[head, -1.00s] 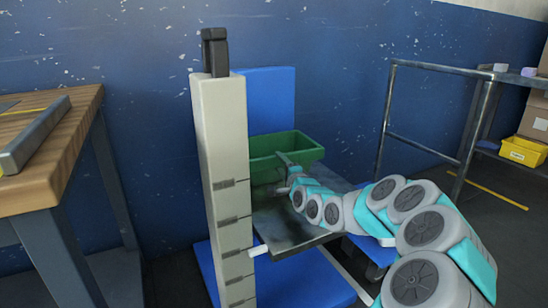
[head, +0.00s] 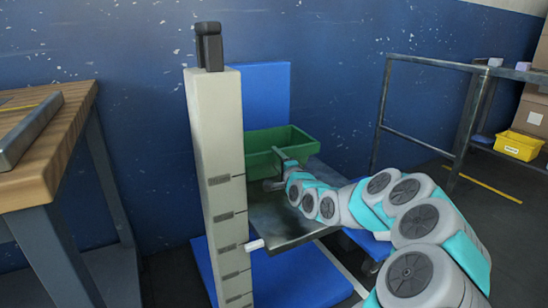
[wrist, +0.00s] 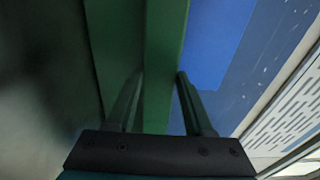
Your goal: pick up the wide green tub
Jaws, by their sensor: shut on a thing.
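The wide green tub (head: 262,142) is at the back of a dark metal platform (head: 285,228), behind the pale upright column. My gripper (head: 284,161) is at the tub's near wall, reaching in from the right. In the wrist view my gripper (wrist: 156,78) has one finger on each side of the green tub wall (wrist: 164,45) and is shut on it. The tub looks upright. Its lower part is partly hidden by my gripper and the column, and I cannot tell whether it touches the platform.
The pale column (head: 217,150) with a black cap stands close to the tub's left. A wooden-topped bench (head: 50,150) is at the left. A metal rail (head: 420,150) and a yellow bin (head: 517,146) are at the right. The blue wall is close behind.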

